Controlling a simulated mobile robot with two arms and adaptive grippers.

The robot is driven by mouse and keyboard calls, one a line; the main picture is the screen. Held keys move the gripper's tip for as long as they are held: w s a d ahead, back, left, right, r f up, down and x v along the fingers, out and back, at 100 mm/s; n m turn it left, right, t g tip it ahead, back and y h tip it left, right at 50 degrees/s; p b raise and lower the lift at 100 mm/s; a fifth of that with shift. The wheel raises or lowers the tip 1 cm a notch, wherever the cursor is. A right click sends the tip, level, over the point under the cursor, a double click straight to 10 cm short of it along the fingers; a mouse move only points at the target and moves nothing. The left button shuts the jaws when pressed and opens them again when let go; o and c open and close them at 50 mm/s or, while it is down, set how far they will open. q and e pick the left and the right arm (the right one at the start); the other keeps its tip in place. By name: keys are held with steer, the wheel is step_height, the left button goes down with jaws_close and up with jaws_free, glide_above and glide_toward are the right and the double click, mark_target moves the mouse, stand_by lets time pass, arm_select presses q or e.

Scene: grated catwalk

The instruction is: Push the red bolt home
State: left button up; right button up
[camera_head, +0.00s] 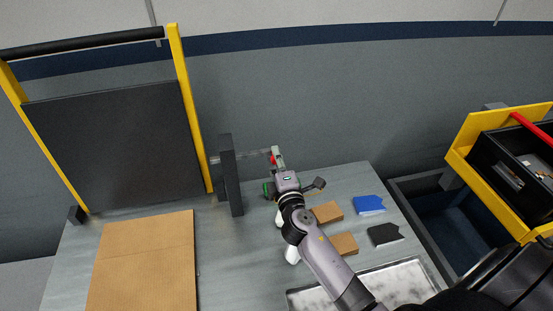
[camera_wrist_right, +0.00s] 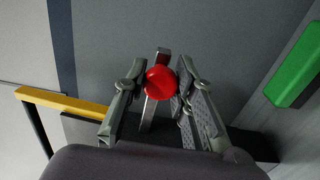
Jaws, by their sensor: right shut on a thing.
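The red bolt's knob (camera_head: 275,156) shows at the tip of my right gripper (camera_head: 277,162) in the head view. The bolt's pale rod (camera_head: 252,154) runs left from there to a dark upright post (camera_head: 231,178) beside the yellow-framed gate (camera_head: 192,120). In the right wrist view the round red knob (camera_wrist_right: 161,82) lies between the two fingers of my right gripper (camera_wrist_right: 158,88), with a metal bar (camera_wrist_right: 162,57) behind it. The right gripper is shut on the knob. How far the rod reaches into the gate is unclear. My left gripper is not in view.
The grey worktop (camera_head: 240,250) holds a brown board (camera_head: 145,265), tan blocks (camera_head: 327,211), a blue piece (camera_head: 369,204), a black piece (camera_head: 385,234), white items (camera_head: 292,251) and a metal tray (camera_head: 390,286). A yellow-edged rack (camera_head: 467,135) with a black bin (camera_head: 500,150) stands at right.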

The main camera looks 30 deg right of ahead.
mark_target(249, 157)
jaws_close()
steer(key=a, duration=0.2)
steer(key=w+a+b, duration=0.1)
steer(key=a, duration=0.1)
steer(key=a+b, duration=0.1)
steer(key=a, duration=0.1)
steer(key=shift+w+a+f, duration=0.2)
steer(key=shift+w+a, duration=0.1)
steer(key=shift+w, duration=0.05)
steer(key=shift+a+r, duration=0.1)
steer(key=shift+a, duration=0.15)
steer(key=shift+o, duration=1.9)
jaws_free()
steer(key=o, duration=0.4)
steer(key=shift+w+a, duration=0.1)
steer(key=shift+a, duration=0.1)
steer(key=shift+o, duration=0.3)
steer(key=shift+d, duration=0.15)
steer(key=shift+r, duration=0.1)
